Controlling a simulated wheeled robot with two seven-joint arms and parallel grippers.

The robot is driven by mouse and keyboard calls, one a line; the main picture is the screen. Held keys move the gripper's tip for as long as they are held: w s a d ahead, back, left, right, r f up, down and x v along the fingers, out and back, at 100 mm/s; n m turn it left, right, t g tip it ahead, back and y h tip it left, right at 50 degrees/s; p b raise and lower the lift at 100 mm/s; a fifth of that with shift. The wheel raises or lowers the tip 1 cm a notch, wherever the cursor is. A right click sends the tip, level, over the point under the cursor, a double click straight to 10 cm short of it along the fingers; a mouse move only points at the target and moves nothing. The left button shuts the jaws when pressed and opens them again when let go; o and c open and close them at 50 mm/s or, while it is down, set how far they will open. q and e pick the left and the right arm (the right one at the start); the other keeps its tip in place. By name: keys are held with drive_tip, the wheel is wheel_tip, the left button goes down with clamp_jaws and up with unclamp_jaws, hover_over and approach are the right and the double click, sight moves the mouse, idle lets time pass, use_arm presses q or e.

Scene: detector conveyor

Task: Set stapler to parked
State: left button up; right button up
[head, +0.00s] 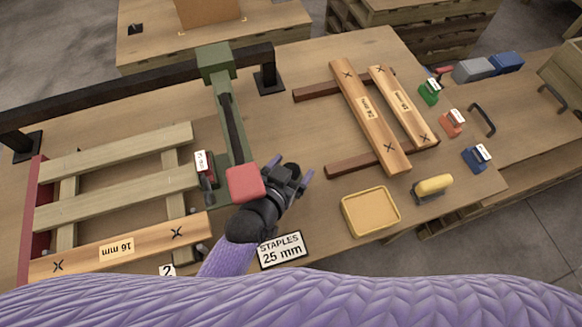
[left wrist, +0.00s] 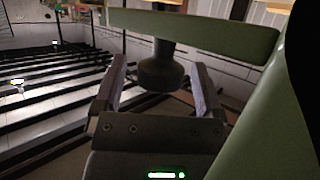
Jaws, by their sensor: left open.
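The stapler looks like a long green arm (head: 232,120) hung from a dark overhead rail (head: 150,92), with a red block (head: 245,183) at its near end. A small red unit with a white label (head: 205,170) sits at its left side. My left gripper (head: 298,178) is open just right of the red block. In the left wrist view, a green bar (left wrist: 200,32) crosses above a dark round knob (left wrist: 160,72). The knob lies between my spread fingers (left wrist: 160,88); contact cannot be told. My right gripper is not in view.
A slatted pallet (head: 120,190) with a "16 mm" board lies left. Two labelled boards (head: 370,115) rest on brown bars at right. A yellow tray (head: 370,212), a yellow-handled tool (head: 433,186), coloured small units (head: 452,122) and a "STAPLES 25 mm" sign (head: 281,250) stand nearby.

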use_arm(q)
clamp_jaws()
idle(0.3)
drive_tip(key=shift+d, duration=0.1)
drive_tip(key=shift+w+d+p, duration=0.25)
drive_tip(key=shift+d+p, duration=0.1)
drive_tip(key=shift+d, duration=0.65)
drive_tip(key=shift+c, duration=2.2)
unclamp_jaws()
drive_tip(key=shift+a, duration=0.1)
drive_tip(key=o, duration=0.4)
drive_tip(key=shift+w+d, duration=0.1)
drive_tip(key=shift+d, duration=0.1)
drive_tip(key=shift+o, duration=0.2)
drive_tip(key=shift+a, duration=0.1)
